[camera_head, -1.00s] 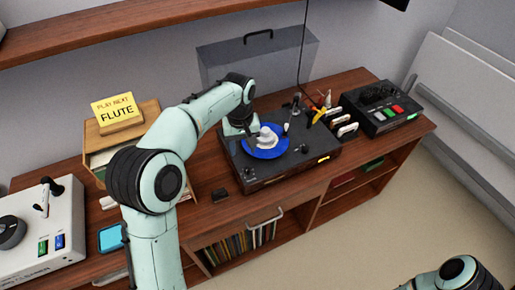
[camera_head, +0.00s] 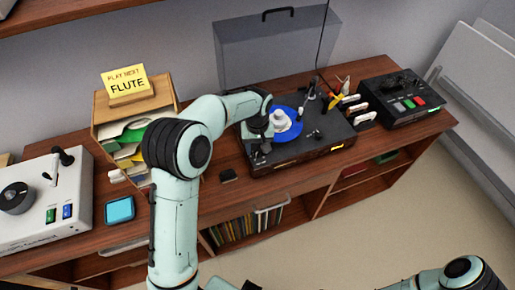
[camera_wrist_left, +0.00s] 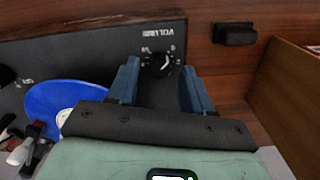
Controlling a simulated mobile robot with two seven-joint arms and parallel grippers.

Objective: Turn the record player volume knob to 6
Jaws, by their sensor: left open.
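The black record player (camera_head: 325,140) stands on the wooden cabinet, with a blue record (camera_head: 290,131) on its platter. In the left wrist view, the black volume knob (camera_wrist_left: 158,66) sits near the player's edge, with a white pointer mark, small scale numbers and the word VOLUME beside it. My left gripper (camera_head: 259,151) is over the player's front left corner. Its two blue fingers (camera_wrist_left: 161,72) are open, one on each side of the knob in the picture; I cannot tell whether they touch it. My right gripper is out of view.
A black box with coloured buttons (camera_head: 405,100) stands right of the player. A small dark block (camera_head: 228,176) and a blue-screened device (camera_head: 120,209) lie on the cabinet (camera_head: 215,205). A wooden sleeve box with a FLUTE card (camera_head: 127,84) and a white machine (camera_head: 45,200) stand left.

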